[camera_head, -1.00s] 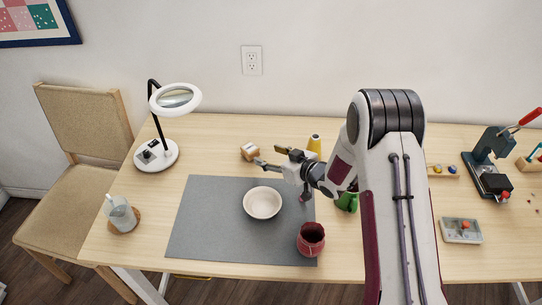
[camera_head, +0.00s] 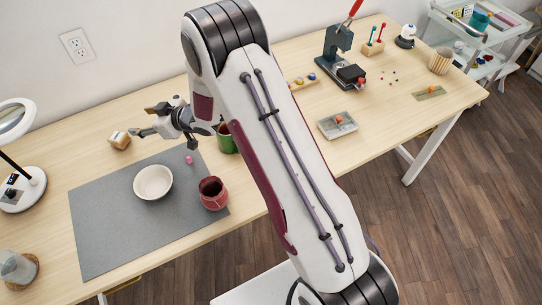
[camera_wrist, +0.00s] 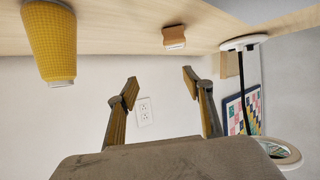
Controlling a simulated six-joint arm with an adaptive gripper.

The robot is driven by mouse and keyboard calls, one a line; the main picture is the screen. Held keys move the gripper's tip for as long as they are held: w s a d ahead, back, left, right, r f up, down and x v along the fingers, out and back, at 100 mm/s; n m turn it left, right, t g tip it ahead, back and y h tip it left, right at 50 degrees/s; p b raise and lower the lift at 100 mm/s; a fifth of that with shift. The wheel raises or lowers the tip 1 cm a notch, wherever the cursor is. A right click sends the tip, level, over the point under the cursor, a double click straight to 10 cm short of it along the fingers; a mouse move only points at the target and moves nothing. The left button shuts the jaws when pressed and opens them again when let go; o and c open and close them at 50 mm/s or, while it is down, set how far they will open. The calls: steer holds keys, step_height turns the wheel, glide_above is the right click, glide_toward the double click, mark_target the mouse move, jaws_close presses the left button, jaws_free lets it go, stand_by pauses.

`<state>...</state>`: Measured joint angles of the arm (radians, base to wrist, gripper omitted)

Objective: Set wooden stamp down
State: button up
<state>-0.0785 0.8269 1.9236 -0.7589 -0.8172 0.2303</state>
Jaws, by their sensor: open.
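The wooden stamp (camera_head: 119,139), a small light-wood block with a white part, rests on the table just beyond the grey mat's far edge. In the wrist view the stamp (camera_wrist: 174,36) shows near the top, beyond the fingertips and apart from them. My gripper (camera_head: 144,121) is to the right of the stamp in the head view, with its fingers spread toward it. In the wrist view my gripper (camera_wrist: 160,78) is open, with nothing between its fingers.
A yellow cone (camera_wrist: 50,42) stands near my gripper in the wrist view. The grey mat (camera_head: 105,220) holds a white bowl (camera_head: 153,182), a dark red pot (camera_head: 213,193) and a small pink item (camera_head: 189,159). A green mug (camera_head: 226,138) is partly hidden by my arm. A lamp (camera_head: 20,190) stands left.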

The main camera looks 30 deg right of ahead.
steer(key=s+d+r+m+h, duration=0.3)
steer(key=d+r+h, duration=0.2)
steer(key=d+r, duration=0.65)
steer(key=s+d+r+m+h, duration=0.25)
steer(key=s+d+r, duration=0.25)
steer(key=s+r, duration=0.5)
steer(key=s+d+m+g, duration=0.1)
steer(key=s+g, duration=0.1)
steer(key=s, duration=1.3)
steer(key=s+d+r+m+g, duration=0.1)
steer(key=s+m+g, duration=0.1)
steer(key=s, duration=1.4)
steer(key=shift+s+r+g, duration=0.15)
steer(key=shift+r+g, duration=0.1)
steer(key=shift+g, duration=0.05)
steer(key=shift+h, duration=0.25)
